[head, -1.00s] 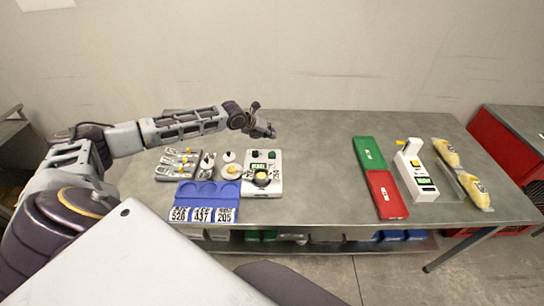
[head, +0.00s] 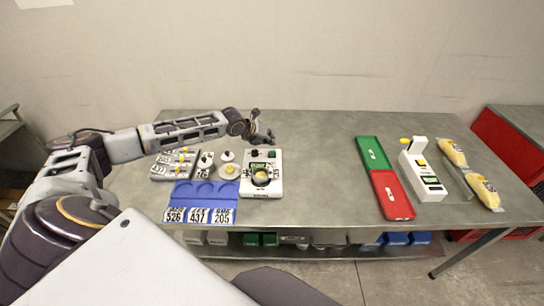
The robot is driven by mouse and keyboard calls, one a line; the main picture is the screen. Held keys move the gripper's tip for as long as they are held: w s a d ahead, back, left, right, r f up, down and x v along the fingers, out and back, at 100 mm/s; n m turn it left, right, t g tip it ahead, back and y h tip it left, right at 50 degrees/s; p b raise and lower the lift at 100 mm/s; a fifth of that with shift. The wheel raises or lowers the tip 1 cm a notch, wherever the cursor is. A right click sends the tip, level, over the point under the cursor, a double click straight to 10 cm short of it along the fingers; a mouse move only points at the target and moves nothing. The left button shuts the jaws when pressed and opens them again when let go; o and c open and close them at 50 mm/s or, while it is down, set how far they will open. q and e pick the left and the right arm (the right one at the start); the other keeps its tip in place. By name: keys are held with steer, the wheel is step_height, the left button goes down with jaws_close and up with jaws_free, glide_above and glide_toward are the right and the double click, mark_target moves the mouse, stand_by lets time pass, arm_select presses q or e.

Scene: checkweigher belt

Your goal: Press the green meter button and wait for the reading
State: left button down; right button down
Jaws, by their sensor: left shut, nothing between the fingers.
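A white meter (head: 275,189) stands on the grey table left of the middle. It has a small display, a round dark part with a yellowish centre, and buttons along its far edge. A green button (head: 271,153) is at its far right corner. My left gripper (head: 268,138) is shut and empty, just beyond the meter's far edge. It looks above or behind the button; I cannot tell its height or whether it touches. The reading is too small to make out. My right gripper is not in view.
A blue tray (head: 201,190) with number cards, and small white pieces with yellow tops, lie left of the meter. Green (head: 373,153) and red (head: 391,194) trays, another white device (head: 424,172) and yellow-filled bags (head: 484,191) are at right. The table's middle is clear.

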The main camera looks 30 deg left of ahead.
mark_target(270, 152)
arm_select(q)
steer(key=shift+f, duration=1.4)
steer(key=shift+f, duration=0.4)
stand_by(0.7)
steer(key=shift+f, duration=0.5)
stand_by(1.0)
steer(key=shift+r, duration=0.15)
steer(key=shift+r+p, duration=0.75)
steer(key=shift+r, duration=0.05)
stand_by(0.4)
steer(key=shift+r+p, duration=2.3)
steer(key=shift+r, duration=0.25)
